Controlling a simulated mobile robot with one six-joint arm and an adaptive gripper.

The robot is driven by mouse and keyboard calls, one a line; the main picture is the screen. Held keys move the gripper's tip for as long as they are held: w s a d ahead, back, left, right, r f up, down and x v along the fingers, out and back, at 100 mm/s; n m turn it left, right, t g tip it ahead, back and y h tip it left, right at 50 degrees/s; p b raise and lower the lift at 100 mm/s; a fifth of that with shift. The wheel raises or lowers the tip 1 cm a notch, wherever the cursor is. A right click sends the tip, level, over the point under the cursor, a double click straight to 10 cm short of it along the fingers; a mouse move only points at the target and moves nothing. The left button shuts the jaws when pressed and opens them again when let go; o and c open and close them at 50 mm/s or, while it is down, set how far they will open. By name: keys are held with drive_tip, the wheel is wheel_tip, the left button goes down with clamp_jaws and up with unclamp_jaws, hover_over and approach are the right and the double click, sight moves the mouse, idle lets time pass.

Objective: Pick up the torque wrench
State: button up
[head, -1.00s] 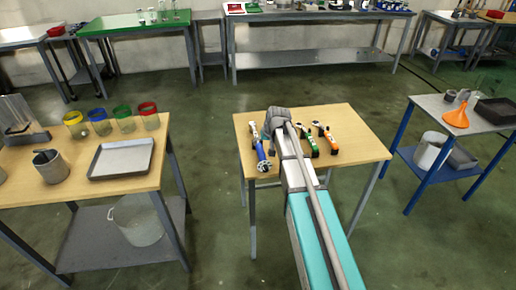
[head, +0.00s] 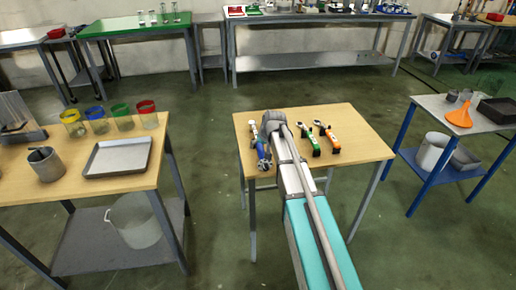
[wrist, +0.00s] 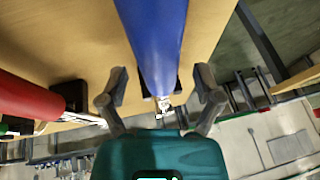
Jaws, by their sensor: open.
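On the wooden table (head: 355,135), a blue-handled tool (head: 262,155), a green-handled tool (head: 309,143) and an orange-handled tool (head: 328,136) lie side by side. I cannot tell from their shapes which is the torque wrench. My gripper (head: 271,128) is over the left part of the table, at the blue-handled tool, and partly hides it. In the wrist view, my gripper (wrist: 162,97) is open, with one finger on each side of the blue handle (wrist: 158,40). Both fingers look apart from it. A red handle (wrist: 25,98) lies to the left.
A second wooden table at left holds a grey tray (head: 118,157), a metal cup (head: 46,164) and several coloured-rim jars. A blue-legged table at right holds an orange funnel (head: 460,116). Floor is open between the tables.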

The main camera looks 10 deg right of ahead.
drive_tip(key=shift+w+a+f+b, duration=0.1)
drive_tip(key=shift+w+f+b, duration=0.2)
drive_tip(key=shift+f, duration=0.25)
drive_tip(key=shift+s, duration=0.1)
drive_tip(key=shift+c, duration=0.2)
clamp_jaws()
